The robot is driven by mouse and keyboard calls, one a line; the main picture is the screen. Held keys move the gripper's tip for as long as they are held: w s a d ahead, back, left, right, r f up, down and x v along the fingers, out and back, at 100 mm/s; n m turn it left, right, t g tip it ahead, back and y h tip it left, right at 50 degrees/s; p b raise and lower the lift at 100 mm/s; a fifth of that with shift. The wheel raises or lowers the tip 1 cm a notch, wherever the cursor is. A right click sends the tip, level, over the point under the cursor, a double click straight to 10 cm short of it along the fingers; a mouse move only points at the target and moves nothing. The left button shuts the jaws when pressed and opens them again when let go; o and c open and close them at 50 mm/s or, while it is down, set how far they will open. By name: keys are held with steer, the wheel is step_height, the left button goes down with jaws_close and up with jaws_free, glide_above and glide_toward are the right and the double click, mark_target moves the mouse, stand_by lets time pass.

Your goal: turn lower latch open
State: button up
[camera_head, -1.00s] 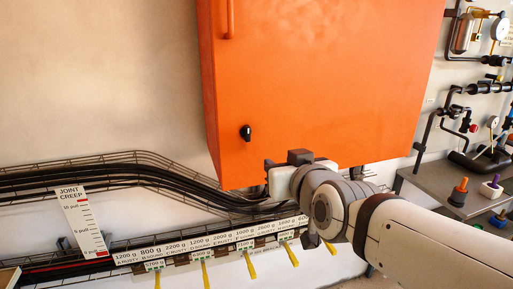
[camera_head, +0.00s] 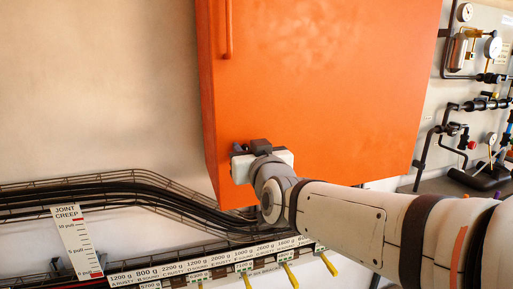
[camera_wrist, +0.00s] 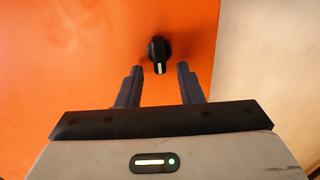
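The lower latch (camera_wrist: 158,54) is a small black knob with a white mark, on the orange cabinet door (camera_head: 310,90). In the wrist view it sits just beyond and between the two fingertips of my gripper (camera_wrist: 159,72), with a gap on each side. The fingers are apart and hold nothing. I cannot tell whether the fingertips reach to the latch's depth. In the head view my gripper (camera_head: 240,150) is at the lower left of the cabinet door, and the latch is hidden behind it.
A long orange handle (camera_head: 228,28) runs down the door's upper left. Below the cabinet are a cable tray (camera_head: 110,187) with black cables and a row of weight labels (camera_head: 190,264). Pipes and gauges (camera_head: 485,100) are on the right wall.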

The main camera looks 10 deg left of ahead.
jaws_close()
steer(key=shift+s, duration=0.1)
steer(key=m+b, duration=0.5)
steer(key=m, duration=0.1)
steer(key=d+f+m+b, duration=0.1)
steer(key=m+b, duration=0.4)
steer(key=m, duration=0.1)
steer(key=w+m+b, duration=0.1)
steer(key=m+b, duration=0.4)
steer(key=shift+w+d+f+m, duration=0.1)
steer(key=shift+d+f+m, duration=0.15)
steer(key=shift+f+m, duration=0.15)
stand_by(0.4)
stand_by(0.4)
